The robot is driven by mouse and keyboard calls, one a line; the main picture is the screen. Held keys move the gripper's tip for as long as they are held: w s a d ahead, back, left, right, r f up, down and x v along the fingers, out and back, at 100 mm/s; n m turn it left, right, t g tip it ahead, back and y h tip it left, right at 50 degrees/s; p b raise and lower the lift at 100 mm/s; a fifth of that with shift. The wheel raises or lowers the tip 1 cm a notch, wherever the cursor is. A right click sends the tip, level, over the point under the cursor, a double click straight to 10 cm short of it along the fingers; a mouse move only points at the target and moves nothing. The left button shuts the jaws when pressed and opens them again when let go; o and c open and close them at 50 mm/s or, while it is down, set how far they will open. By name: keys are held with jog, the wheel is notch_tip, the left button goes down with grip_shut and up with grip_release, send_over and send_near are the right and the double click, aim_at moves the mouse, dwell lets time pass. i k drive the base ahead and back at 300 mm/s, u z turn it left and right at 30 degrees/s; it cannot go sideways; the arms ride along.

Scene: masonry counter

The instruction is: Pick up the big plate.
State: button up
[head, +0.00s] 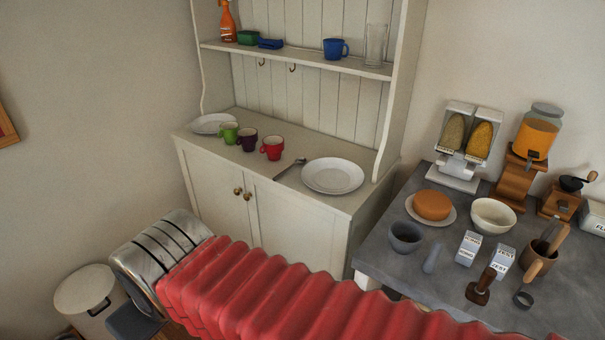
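A wide white round plate (333,176) lies flat and empty on the right part of the cream dresser's counter. It looks the largest of the plates in view. A second white plate (211,123) lies at the counter's far left end, partly hidden by a green mug. A smaller plate (449,221) on the grey counter bears an orange round cake or cheese. My red ribbed arm crosses the bottom of the view to a metal joint at lower left, well apart from the plates. My gripper's fingers cannot be made out.
Green (228,133), purple (247,139) and red (272,147) mugs stand left of the wide plate. A spoon-like utensil (290,169) lies close to its left edge. The dresser's right side panel (400,100) rises beside it. The grey counter (395,265) is crowded with jars, bowls and boxes.

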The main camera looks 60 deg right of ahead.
aim_at(325, 175)
jog(key=u, duration=0.1)
jog(key=i, duration=0.9)
jog(key=z, duration=0.05)
